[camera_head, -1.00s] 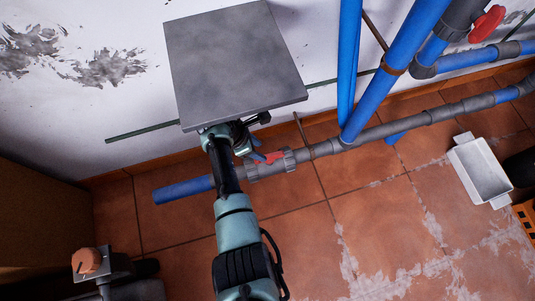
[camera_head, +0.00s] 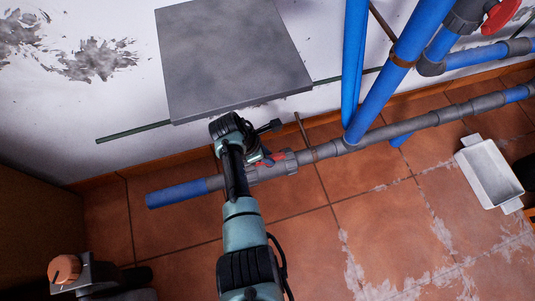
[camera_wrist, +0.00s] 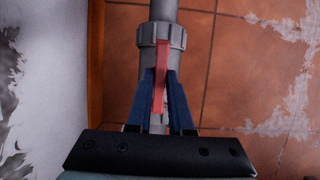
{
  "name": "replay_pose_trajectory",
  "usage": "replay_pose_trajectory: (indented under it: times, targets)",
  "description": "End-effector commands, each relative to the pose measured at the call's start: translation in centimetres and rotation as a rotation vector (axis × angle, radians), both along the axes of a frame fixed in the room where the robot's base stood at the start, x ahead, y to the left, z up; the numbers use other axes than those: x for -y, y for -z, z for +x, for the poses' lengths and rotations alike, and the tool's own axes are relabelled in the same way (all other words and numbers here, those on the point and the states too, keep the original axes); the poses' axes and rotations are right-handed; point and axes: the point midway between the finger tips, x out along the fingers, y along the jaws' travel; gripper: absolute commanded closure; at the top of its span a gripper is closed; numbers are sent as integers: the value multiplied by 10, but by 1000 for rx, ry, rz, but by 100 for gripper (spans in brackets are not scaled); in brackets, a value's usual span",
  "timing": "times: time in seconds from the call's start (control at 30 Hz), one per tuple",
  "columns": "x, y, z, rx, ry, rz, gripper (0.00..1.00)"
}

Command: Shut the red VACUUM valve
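A red lever handle (camera_wrist: 161,75) sits on a valve on the grey floor pipe. In the wrist view it lies in line with the pipe; no label is readable. The grey valve body (camera_head: 278,168) shows beside my gripper in the head view, where the lever is mostly hidden. My gripper (camera_wrist: 161,88) has its two blue fingers around the lever, one on each side and very close to it. I cannot tell whether they press on it. A red handwheel (camera_head: 501,15) is on another pipe at the top right.
Blue pipes (camera_head: 403,55) rise in front of the wall to the right. A grey panel (camera_head: 232,60) stands out above my gripper. A white tray (camera_head: 489,172) lies on the floor at right. An orange-knobbed fitting (camera_head: 65,269) is at lower left. The tiled floor is clear in the middle.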

Motion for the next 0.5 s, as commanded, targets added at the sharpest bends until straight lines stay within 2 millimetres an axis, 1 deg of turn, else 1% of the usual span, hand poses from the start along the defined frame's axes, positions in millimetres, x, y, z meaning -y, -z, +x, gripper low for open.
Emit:
replay_pose_trajectory:
  times: [0.03,0.07,0.1,0.5]
  targets:
    - [0,0,0,0,0,0,92]
    - [0,0,0,0,0,0,97]
    - [0,0,0,0,0,0,100]
    - [0,0,0,0,12,0,100]
